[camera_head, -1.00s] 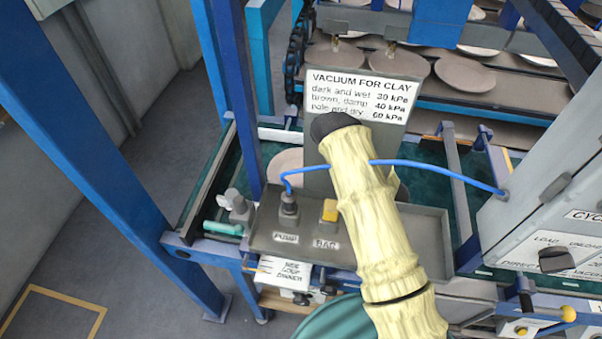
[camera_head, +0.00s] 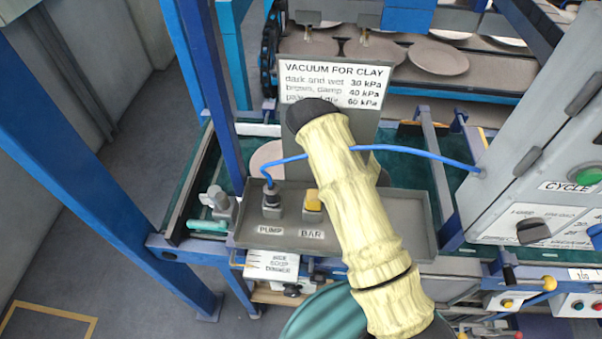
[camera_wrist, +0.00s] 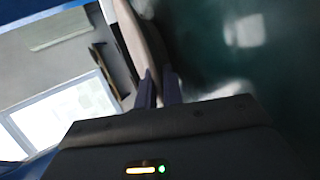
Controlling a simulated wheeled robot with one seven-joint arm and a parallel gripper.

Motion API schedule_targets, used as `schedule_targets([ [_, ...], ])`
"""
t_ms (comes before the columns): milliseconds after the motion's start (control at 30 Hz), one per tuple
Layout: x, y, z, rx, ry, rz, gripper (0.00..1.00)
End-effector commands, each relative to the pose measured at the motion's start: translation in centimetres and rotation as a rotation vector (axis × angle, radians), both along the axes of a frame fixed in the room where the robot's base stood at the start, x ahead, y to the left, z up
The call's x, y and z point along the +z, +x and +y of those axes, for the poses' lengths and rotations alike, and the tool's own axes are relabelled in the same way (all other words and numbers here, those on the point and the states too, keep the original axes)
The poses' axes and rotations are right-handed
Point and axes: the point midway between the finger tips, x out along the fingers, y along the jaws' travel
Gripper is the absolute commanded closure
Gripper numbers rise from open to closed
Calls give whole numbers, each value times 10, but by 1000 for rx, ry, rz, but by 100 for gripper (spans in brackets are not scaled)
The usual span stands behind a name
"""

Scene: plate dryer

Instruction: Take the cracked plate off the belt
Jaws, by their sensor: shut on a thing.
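In the wrist view my gripper (camera_wrist: 159,88) is shut on the edge of a pale brown plate (camera_wrist: 146,40). The plate shows almost edge-on, tilted up between the two dark fingers. No crack shows on the part in view. In the head view my gripper and the held plate are hidden behind my arm and the grey tray with the sign. Another view of a pale plate (camera_head: 266,158) shows partly at the green belt (camera_head: 391,168), behind the tray; I cannot tell whether it is the same plate.
The grey tray (camera_head: 403,222) carries the pump and bar fittings, with the vacuum sign (camera_head: 335,84) behind. A blue hose runs to the grey control cabinet (camera_head: 535,130). Blue posts (camera_head: 95,150) stand at left. Several plates (camera_head: 438,57) sit on racks at the back.

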Motion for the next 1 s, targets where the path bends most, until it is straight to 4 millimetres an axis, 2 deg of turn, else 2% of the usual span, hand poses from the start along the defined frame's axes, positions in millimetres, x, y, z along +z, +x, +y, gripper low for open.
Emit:
schedule_targets([
  [267, 34, 1, 2, 2, 4, -6, 100],
  [1000, 184, 0, 3, 5, 5, -9, 100],
])
